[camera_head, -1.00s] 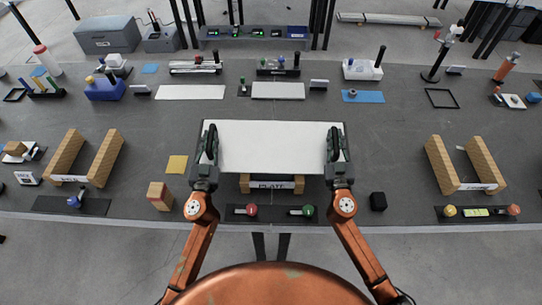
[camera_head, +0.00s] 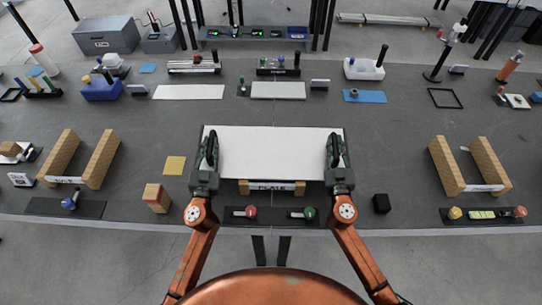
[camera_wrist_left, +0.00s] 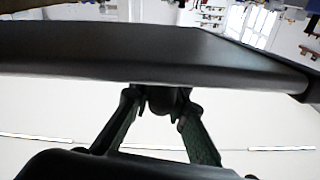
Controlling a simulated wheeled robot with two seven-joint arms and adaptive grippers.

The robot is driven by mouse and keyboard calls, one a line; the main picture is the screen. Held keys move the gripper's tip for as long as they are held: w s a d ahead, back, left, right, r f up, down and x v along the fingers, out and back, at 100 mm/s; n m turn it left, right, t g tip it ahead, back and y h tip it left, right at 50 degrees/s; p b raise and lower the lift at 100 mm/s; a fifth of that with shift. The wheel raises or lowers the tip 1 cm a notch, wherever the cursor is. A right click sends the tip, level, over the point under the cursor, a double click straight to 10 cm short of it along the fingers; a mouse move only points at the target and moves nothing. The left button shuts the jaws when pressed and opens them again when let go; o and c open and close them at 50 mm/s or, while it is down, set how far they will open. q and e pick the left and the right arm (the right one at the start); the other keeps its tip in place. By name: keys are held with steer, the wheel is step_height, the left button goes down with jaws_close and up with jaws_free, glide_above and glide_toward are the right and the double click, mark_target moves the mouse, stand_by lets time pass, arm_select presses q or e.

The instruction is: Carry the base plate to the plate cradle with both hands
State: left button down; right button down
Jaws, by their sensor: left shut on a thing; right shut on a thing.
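The base plate (camera_head: 272,152) is a wide white plate with dark edges, seen in the head view in front of my column. My left gripper (camera_head: 211,150) is shut on its left side, and my right gripper (camera_head: 335,151) is shut on its right side. The plate cradle (camera_head: 271,187), with wooden blocks and a "PLATE" label, shows just below the plate's near edge; the rest of it is hidden under the plate. Whether the plate touches the cradle cannot be told. In the left wrist view the plate's dark edge (camera_wrist_left: 150,55) spans the frame close up.
Wooden side cradles stand left (camera_head: 82,158) and right (camera_head: 468,165). A panel with red and green knobs (camera_head: 272,214) lies at the near edge. A wooden block (camera_head: 156,198), a yellow square (camera_head: 175,165) and a black cube (camera_head: 381,204) lie nearby. Thin plates lie farther back.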

arm_select(q)
steer(key=c, duration=2.2)
jaws_free()
steer(key=shift+c, duration=0.2)
arm_select(e)
steer(key=c, duration=2.2)
jaws_free()
steer(key=shift+r, duration=0.1)
steer(key=shift+c, duration=0.2)
arm_select(q)
steer(key=o, duration=0.3)
steer(key=shift+s+r, duration=0.1)
arm_select(e)
steer(key=o, duration=0.3)
steer(key=shift+s, duration=0.1)
arm_select(q)
steer(key=shift+o, duration=0.5)
arm_select(e)
steer(key=shift+o, duration=0.5)
